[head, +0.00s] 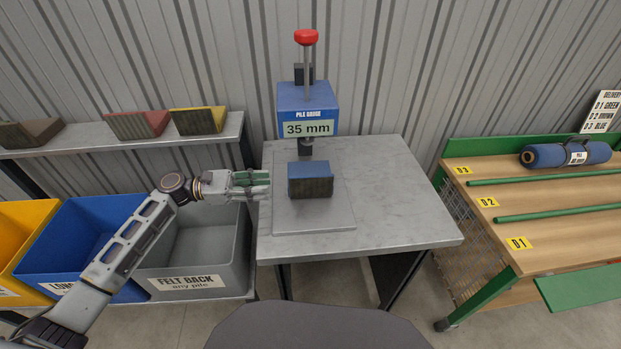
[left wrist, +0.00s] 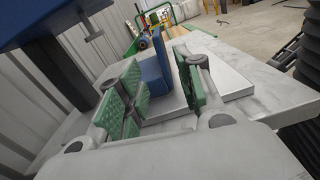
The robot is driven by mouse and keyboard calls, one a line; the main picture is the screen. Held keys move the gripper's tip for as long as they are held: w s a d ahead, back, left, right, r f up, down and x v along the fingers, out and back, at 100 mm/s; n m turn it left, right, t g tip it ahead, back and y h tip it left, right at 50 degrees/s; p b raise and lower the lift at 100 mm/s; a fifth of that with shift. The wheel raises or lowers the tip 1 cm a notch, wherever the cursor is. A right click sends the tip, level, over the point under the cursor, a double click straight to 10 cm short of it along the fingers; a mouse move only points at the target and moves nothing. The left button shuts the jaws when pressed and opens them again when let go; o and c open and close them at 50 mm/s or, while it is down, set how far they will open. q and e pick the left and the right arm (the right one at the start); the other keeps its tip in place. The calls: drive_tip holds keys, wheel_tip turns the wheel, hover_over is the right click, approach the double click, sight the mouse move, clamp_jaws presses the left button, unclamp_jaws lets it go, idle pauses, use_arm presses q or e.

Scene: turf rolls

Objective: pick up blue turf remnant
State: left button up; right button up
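The blue turf remnant (head: 310,179) is a small block with a blue top and a dark front face. It stands on a flat grey plate (head: 315,217) on the metal table, below the pile gauge (head: 307,108) reading 35 mm. My left gripper (head: 267,185) is just left of the remnant, pointing at it, with a gap between. In the left wrist view the green-padded fingers of the left gripper (left wrist: 162,80) are spread apart, and the blue remnant (left wrist: 153,72) shows ahead between them. My right gripper is not in view.
Blue and grey bins (head: 200,250) stand left of the table, below a shelf (head: 90,146) with brown, red and yellow wedges. A rack (head: 540,215) with D1, D2 and D3 labels and a blue roll (head: 545,155) stands right. The table's right side (head: 400,215) is clear.

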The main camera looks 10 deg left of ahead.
use_arm(q)
hover_over(308, 199)
drive_tip(key=a, duration=0.5)
drive_tip(key=shift+s+d, duration=0.25)
drive_tip(key=shift+d, duration=0.1)
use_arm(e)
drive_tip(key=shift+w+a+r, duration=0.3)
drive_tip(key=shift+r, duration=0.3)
use_arm(q)
drive_tip(key=shift+d, duration=0.15)
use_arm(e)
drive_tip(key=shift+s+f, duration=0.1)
use_arm(q)
drive_tip(key=shift+d, duration=0.25)
drive_tip(key=d, duration=0.2)
drive_tip(key=d+b, duration=0.1)
drive_tip(key=shift+w+d, duration=0.3)
drive_tip(key=shift+d, duration=0.4)
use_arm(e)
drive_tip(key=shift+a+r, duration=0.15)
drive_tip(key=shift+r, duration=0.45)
